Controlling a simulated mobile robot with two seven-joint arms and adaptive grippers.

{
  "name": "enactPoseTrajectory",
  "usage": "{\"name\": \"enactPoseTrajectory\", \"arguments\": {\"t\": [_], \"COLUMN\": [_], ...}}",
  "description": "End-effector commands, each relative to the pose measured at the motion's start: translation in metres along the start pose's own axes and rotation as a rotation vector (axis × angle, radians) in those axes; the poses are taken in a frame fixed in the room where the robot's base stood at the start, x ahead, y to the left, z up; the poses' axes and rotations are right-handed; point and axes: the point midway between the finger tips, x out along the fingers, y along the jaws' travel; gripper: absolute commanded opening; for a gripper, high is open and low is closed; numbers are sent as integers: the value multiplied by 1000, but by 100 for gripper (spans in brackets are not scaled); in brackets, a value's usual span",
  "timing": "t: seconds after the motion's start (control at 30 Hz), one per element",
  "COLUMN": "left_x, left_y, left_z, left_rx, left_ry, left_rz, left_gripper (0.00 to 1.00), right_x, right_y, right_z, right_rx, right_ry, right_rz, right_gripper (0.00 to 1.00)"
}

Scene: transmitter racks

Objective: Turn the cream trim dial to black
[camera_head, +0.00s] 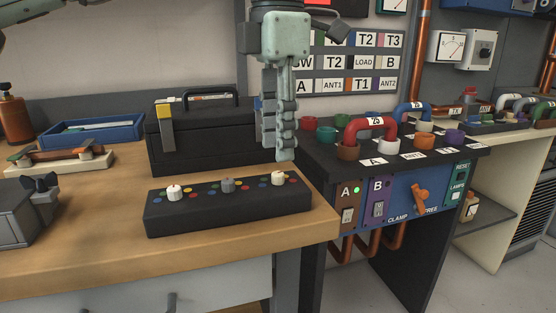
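A black box (230,213) with three small dials stands on the wooden bench. A pale, cream-white dial (174,192) is at its left, a grey dial (228,185) in the middle and another pale, cream dial (278,178) at its right. Coloured dots surround each dial; the pointer settings are too small to read. My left gripper (286,158) points down, with its fingertips close above and behind the right dial, apparently apart from it. Its fingers are seen nearly edge-on, so their opening is unclear. My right gripper is out of view.
A black toolbox (195,140) stands behind the dial box, left of my gripper. The patch panel (440,150) with red and blue U-links (372,124) is close on the right. A blue tray (92,133) lies back left.

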Motion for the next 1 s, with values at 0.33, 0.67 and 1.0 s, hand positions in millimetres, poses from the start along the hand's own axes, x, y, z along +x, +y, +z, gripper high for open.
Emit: {"name": "enactPoseTrajectory", "arguments": {"t": [0.33,0.67,1.0], "left_x": [42,44,44], "left_y": [0,0,0], "left_z": [0,1,1], "left_rx": [0,0,0], "left_ry": [-3,-4,-4], "left_rz": [-2,-2,-2], "left_gripper": [37,32,0], "right_x": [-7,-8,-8], "right_y": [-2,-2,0], "right_z": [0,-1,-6], "right_rx": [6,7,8], "right_ry": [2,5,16], "right_rz": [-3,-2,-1], "right_gripper": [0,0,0]}}
